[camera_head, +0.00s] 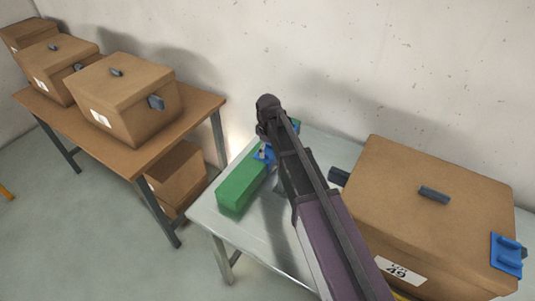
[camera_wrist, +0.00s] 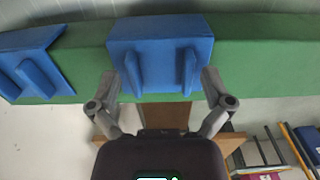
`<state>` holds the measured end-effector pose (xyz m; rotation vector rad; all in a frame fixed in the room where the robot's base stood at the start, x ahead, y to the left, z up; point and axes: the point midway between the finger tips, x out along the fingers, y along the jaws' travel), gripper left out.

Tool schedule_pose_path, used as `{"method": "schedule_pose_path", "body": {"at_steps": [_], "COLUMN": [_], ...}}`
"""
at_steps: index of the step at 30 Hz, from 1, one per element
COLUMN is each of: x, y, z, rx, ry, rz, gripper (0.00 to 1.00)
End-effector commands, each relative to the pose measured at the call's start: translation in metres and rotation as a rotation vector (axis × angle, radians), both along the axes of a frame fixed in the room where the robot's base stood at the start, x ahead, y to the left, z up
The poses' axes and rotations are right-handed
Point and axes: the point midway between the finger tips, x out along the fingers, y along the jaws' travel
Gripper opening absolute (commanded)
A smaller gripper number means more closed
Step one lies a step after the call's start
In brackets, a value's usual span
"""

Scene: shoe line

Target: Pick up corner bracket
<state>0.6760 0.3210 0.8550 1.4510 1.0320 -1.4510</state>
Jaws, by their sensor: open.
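A blue corner bracket (camera_wrist: 160,45) with two ribs sits over the edge of a long green block (camera_wrist: 262,40), in the middle of the wrist view. A second blue bracket (camera_wrist: 36,62) sits on the same block at the left. In the head view, blue shows on the green block (camera_head: 240,186), partly hidden by my arm. My gripper (camera_wrist: 161,82) is open and empty, its fingertips near the lower left and right edges of the middle bracket. Whether they touch it cannot be told. Another blue bracket (camera_head: 507,254) is on a cardboard box at the right.
The large cardboard box (camera_head: 430,190) stands on the grey table (camera_head: 225,221) to the right of my arm. A brown table (camera_head: 185,122) with several boxes stands at the left. The wall is close behind the grey table.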

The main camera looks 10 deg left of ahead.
Motion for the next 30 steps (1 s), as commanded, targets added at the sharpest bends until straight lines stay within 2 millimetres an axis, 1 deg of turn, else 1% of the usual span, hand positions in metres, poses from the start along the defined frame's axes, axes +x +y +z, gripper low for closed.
{"method": "schedule_pose_path", "body": {"at_steps": [2,3,5,6,8,9,10,23,30], "x": [0.000,0.000,0.000,0.000,0.000,0.000,0.000,0.000,0.000], "y": [0.000,0.000,0.000,0.000,0.000,0.000,0.000,0.000,-0.001], "z": [0.000,0.000,0.000,0.000,0.000,0.000,0.000,0.002,0.014], "rx": [0.000,0.000,0.000,0.000,0.000,0.000,0.000,0.000,0.000], "ry": [0.000,0.000,0.000,0.000,0.000,0.000,0.000,0.000,0.000], "rz": [0.000,0.000,0.000,0.000,0.000,0.000,0.000,-0.001,-0.001], "gripper": [1.00,0.94,0.76,0.64,0.47,0.35,0.31,0.31,0.31]}}
